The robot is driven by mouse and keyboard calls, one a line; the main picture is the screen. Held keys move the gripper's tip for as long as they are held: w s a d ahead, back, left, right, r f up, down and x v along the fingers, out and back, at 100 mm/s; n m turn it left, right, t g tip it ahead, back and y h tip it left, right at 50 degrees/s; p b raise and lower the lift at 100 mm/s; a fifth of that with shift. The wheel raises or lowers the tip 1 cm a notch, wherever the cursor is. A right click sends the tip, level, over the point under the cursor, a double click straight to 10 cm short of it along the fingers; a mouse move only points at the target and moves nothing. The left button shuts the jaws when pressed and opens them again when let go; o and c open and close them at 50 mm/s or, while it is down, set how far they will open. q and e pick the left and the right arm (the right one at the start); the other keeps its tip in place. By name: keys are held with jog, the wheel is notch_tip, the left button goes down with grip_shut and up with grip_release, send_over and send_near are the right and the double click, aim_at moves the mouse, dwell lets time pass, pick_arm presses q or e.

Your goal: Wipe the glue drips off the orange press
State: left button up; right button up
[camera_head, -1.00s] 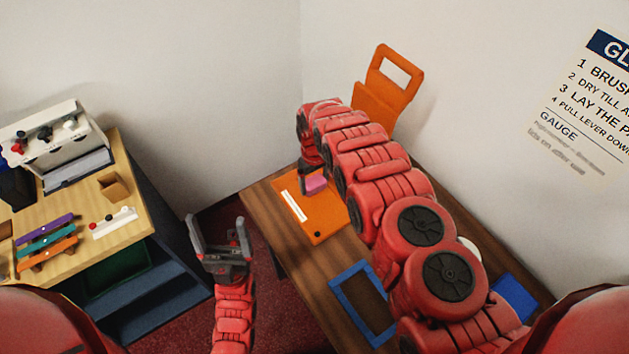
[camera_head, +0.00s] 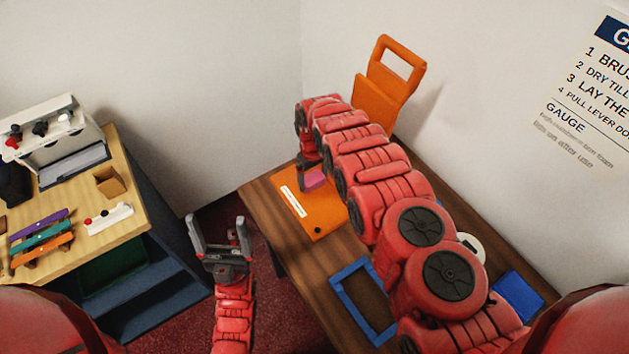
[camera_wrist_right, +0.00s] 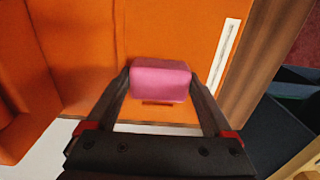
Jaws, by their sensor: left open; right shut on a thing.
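The orange press has a flat base (camera_head: 318,222) on the brown table and an upright part with a handle (camera_head: 384,82) behind my right arm. Its base also fills much of the right wrist view (camera_wrist_right: 80,60). My right gripper (camera_head: 309,180) is shut on a pink sponge-like block (camera_wrist_right: 160,80), held at the base; I cannot tell if it touches. A small darker orange-brown mark (camera_wrist_right: 158,103) shows just below the block. A white strip with faint marks (camera_head: 294,201) lies along the base's left side. My left gripper (camera_head: 220,235) is open and empty, left of the table.
A blue frame (camera_head: 363,300), a blue block (camera_head: 518,296) and a partly hidden white round thing (camera_head: 471,246) are on the brown table (camera_head: 290,250). A light wooden counter (camera_head: 128,170) at left bears colored bars, a small box (camera_head: 111,183) and a white machine.

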jog(key=shift+w+a+f+b, duration=0.25)
jog(key=shift+w+a+b, duration=0.25)
jog(key=shift+b, duration=0.75)
jog(key=b, duration=0.2)
jog(key=w+b, duration=0.1)
jog(key=b, duration=0.2)
jog(key=shift+w+a, duration=0.25)
jog(key=shift+a, duration=0.05)
jog(key=shift+w+a+r+b, duration=0.1)
jog(key=shift+r+b, duration=0.25)
jog(key=shift+b, duration=0.45)
